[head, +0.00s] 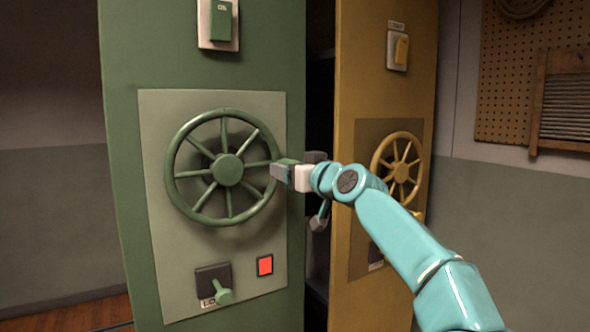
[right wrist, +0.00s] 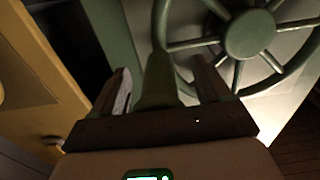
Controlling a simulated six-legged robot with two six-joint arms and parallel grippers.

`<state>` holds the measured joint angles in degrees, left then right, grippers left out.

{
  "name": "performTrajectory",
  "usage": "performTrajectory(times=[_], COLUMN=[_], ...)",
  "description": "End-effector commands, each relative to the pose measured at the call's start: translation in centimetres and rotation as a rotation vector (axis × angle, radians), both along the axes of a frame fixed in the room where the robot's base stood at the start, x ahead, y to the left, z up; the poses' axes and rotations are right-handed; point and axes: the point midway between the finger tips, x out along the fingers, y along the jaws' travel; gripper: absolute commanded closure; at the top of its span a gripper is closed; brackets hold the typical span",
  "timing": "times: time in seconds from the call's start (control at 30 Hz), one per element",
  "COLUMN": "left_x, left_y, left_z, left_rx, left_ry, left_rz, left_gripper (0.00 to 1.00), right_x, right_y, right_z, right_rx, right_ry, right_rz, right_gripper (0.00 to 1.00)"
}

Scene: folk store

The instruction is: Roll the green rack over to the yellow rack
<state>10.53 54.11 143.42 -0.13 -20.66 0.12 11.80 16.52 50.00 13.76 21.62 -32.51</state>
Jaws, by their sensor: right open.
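The green rack (head: 125,150) stands at the left with a green spoked handwheel (head: 228,169) on its pale green panel. The yellow rack (head: 425,70) stands to its right, with a dark gap between them and a yellow handwheel (head: 398,168). My right gripper (head: 281,172) is at the right rim of the green wheel. In the right wrist view its fingers (right wrist: 163,85) are apart, with a green part of the wheel between them. The green wheel (right wrist: 250,35) also shows there. Whether the fingers touch it I cannot tell. My left gripper is not in view.
Below the green wheel are a green lever (head: 222,290) on a dark plate and a lit red square (head: 265,265). A pegboard (head: 510,90) with a wooden washboard (head: 563,100) hangs on the right wall. Wooden floor shows at lower left.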

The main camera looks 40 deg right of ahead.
Motion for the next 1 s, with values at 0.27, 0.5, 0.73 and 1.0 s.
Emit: performTrajectory(times=[0.27, 0.5, 0.73, 1.0], left_x=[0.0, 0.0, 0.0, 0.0], left_y=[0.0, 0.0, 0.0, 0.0], left_z=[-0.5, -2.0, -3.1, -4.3], left_rx=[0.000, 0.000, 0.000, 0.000], left_ry=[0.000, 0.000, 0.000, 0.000], left_rz=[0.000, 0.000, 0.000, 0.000], left_gripper=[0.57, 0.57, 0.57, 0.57], right_x=[-0.5, -2.6, -4.6, -7.0], right_y=[0.0, 0.3, 0.6, 0.9], right_z=[-0.1, -0.2, -0.2, -0.1], right_rx=[0.000, 0.000, 0.000, -0.001], right_ry=[-0.002, -0.003, -0.002, -0.003], right_rz=[-0.001, -0.001, -0.001, -0.001], right_gripper=[0.23, 0.23, 0.23, 0.23])
